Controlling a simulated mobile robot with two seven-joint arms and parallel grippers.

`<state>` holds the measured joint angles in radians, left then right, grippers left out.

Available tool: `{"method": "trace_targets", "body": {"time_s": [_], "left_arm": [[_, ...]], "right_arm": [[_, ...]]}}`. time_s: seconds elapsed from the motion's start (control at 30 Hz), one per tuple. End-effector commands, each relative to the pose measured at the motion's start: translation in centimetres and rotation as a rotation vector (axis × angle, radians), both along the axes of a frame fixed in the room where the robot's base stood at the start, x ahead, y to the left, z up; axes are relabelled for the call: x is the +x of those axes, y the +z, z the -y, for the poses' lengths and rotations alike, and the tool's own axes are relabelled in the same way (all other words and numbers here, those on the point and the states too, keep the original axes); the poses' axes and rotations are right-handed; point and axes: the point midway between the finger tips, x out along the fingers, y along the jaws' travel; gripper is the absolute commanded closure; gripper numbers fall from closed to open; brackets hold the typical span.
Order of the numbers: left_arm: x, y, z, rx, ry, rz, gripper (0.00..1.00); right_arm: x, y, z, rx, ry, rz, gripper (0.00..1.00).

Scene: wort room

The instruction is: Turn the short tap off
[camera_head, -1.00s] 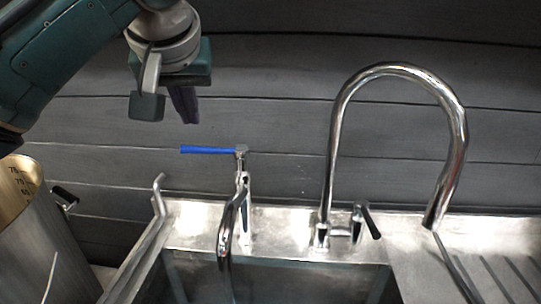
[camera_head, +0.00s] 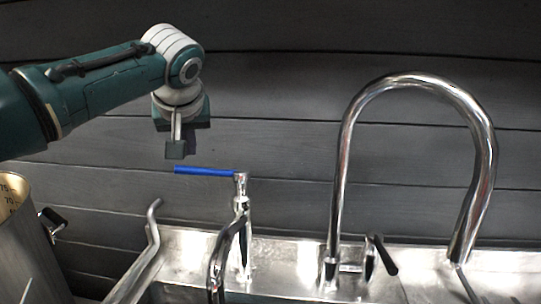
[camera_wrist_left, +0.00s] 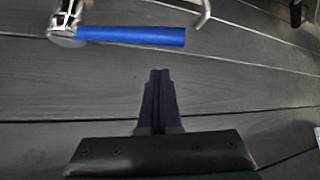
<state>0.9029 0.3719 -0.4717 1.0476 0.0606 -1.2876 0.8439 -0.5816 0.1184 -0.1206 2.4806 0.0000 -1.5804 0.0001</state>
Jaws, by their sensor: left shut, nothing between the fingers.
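The short tap (camera_head: 243,235) is chrome and stands at the back rim of the sink. Its blue lever handle (camera_head: 205,170) points left from the tap's top. My left gripper (camera_head: 187,138) hangs just above the handle's left end in the head view, its fingers mostly hidden behind the wrist parts. In the left wrist view my closed, empty fingers (camera_wrist_left: 160,78) show below the blue handle (camera_wrist_left: 130,36), with a visible gap between them. The tap top (camera_wrist_left: 66,30) is at the upper left there. My right gripper is not in view.
A tall curved chrome tap (camera_head: 342,180) with a black-tipped lever (camera_head: 383,255) stands to the right on the metal sink (camera_head: 290,250). A metal pot (camera_head: 22,255) is at the lower left. A bent metal pipe (camera_head: 152,225) rises at the sink's left. Dark plank wall lies behind.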

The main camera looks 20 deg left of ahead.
Motion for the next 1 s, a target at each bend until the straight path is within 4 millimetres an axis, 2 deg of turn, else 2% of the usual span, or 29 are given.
{"method": "trace_targets", "body": {"time_s": [0.03,0.2,0.47,1.0], "left_arm": [[0.2,-0.5,-0.2,0.0,0.001,-0.001,1.0],[-1.2,-0.4,0.9,0.002,-0.004,-0.001,1.0],[-2.8,-0.9,2.1,0.002,-0.002,-0.001,1.0],[-3.1,-1.1,2.3,-0.001,0.013,-0.001,1.0]], "right_arm": [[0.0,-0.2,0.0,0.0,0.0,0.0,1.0],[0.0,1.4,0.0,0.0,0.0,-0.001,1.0],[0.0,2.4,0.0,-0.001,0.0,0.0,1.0],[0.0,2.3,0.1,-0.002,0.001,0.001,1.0]]}}
